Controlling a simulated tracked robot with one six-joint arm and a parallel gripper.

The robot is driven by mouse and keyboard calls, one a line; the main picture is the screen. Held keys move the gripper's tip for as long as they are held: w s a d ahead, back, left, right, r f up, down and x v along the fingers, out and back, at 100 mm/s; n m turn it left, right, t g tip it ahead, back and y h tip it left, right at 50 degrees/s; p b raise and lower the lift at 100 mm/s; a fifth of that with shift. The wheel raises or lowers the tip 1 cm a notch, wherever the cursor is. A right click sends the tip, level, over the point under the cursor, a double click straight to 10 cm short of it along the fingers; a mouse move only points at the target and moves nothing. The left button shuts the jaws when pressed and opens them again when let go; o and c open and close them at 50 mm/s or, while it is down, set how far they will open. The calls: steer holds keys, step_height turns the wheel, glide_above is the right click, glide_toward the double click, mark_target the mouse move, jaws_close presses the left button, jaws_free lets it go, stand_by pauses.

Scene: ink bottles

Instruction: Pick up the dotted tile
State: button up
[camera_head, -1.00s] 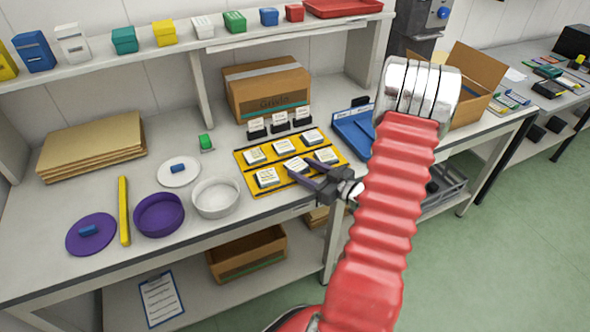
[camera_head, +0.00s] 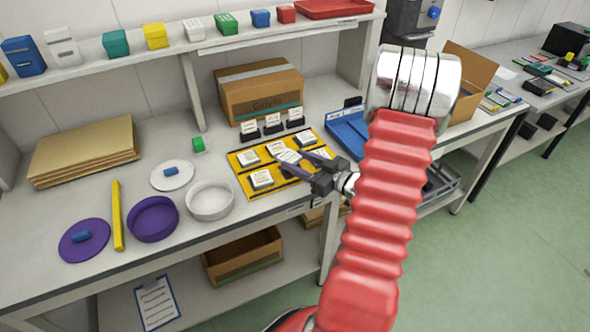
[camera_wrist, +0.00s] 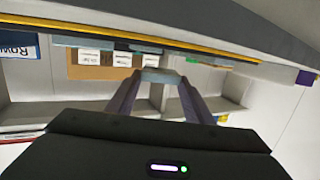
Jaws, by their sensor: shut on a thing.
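My gripper (camera_head: 291,158) is shut on a pale, flat tile (camera_head: 288,155), held tilted above the yellow mat (camera_head: 240,165). In the wrist view the tile (camera_wrist: 161,76) shows edge-on between the two purple-grey fingertips (camera_wrist: 160,82). Its markings are too small to make out, so I cannot tell whether it is dotted. Other white-topped tiles stay on the mat, including one at the front left (camera_head: 261,179), one at the back right (camera_head: 304,138) and one at the right (camera_head: 319,154), partly behind my gripper.
Three small cards in black holders (camera_head: 272,125) stand just behind the mat. A cardboard box (camera_head: 260,92) is behind them, and a blue tray (camera_head: 346,131) is to the right. A white round dish (camera_head: 210,201) and a purple dish (camera_head: 153,219) stand to the left.

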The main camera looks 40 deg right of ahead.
step_height(320, 180, up, 6)
stand_by(0.4)
steer(key=shift+r, duration=0.1)
stand_by(0.4)
